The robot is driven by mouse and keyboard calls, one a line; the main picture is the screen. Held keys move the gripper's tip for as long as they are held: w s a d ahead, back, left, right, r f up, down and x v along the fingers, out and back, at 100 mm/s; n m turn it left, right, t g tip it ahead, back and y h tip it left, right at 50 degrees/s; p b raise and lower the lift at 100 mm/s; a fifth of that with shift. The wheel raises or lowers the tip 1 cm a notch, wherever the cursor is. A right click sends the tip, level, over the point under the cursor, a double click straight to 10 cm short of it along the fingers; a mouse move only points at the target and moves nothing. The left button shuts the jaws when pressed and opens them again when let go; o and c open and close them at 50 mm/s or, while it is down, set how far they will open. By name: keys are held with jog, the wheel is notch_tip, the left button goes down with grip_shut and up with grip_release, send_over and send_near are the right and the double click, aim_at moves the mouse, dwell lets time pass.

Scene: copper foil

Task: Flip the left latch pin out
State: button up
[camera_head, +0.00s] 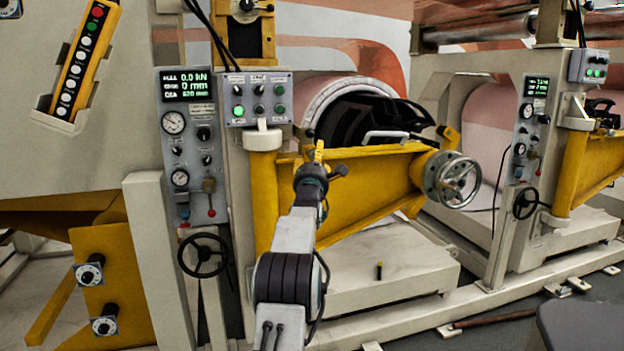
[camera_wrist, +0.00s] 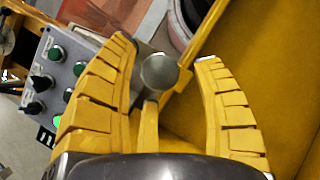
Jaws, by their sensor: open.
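The latch pin (camera_wrist: 160,72) shows in the wrist view as a grey round head with a yellow stem or lever below it. It stands between the two yellow fingers of my gripper (camera_wrist: 166,50). The fingers are open on either side, with a gap visible to the right finger; contact with the left finger is unclear. In the head view my gripper (camera_head: 318,152) is at the left end of the yellow swing arm (camera_head: 370,190), and it hides the pin there.
A grey control box (camera_head: 257,99) with green lit buttons is just left of my gripper, and also shows in the wrist view (camera_wrist: 62,75). A handwheel (camera_head: 452,180) is on the swing arm's right end. A copper roll lies behind.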

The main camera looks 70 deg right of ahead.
jog(key=v, duration=1)
jog(key=shift+a, duration=0.25)
jog(key=shift+s, duration=0.1)
dwell(0.6)
